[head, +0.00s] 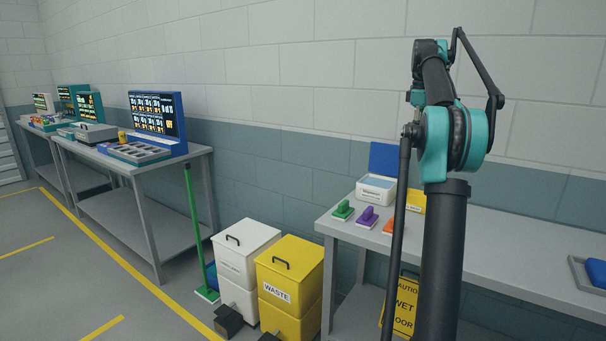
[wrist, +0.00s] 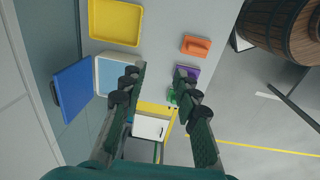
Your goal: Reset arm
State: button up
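My arm (head: 447,250) stands raised at the right of the head view, with a teal joint and black links. I cannot make out the gripper fingers there. In the wrist view my gripper (wrist: 160,70) is open, its two dark fingers spread apart with nothing between them. It hangs above the bench (wrist: 155,45), clear of the things on it. The green (wrist: 172,97), purple (wrist: 187,73) and orange (wrist: 196,45) handled blocks lie on the bench, partly behind the right finger.
A white box (head: 375,194) with an open blue lid (head: 385,158) stands on the bench by a yellow tray (wrist: 115,22). White (head: 245,250) and yellow (head: 290,270) bins stand beside it. A wooden barrel (wrist: 285,25) shows in the wrist view. A caution sign (head: 402,315) is below the bench.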

jog(key=s+a+f+m+t, duration=0.1)
jog(key=s+a+f+m, duration=0.2)
jog(key=s+a+f, duration=0.55)
jog(key=s+a+f+m+t, duration=0.1)
jog(key=s+a+f+m, duration=0.3)
jog(key=f, duration=0.7)
jog(key=s+a+f+m, duration=0.2)
jog(key=s+a+f, duration=0.1)
jog(key=s+f, duration=0.7)
jog(key=s+a+f+m+t, duration=0.1)
jog(key=s+a+f, duration=0.3)
jog(key=s+f, duration=0.7)
jog(key=s+m, duration=0.1)
jog(key=s, duration=0.4)
jog(key=shift+s+a+t, duration=0.15)
jog(key=shift+s+t, duration=0.15)
jog(key=shift+s, duration=0.05)
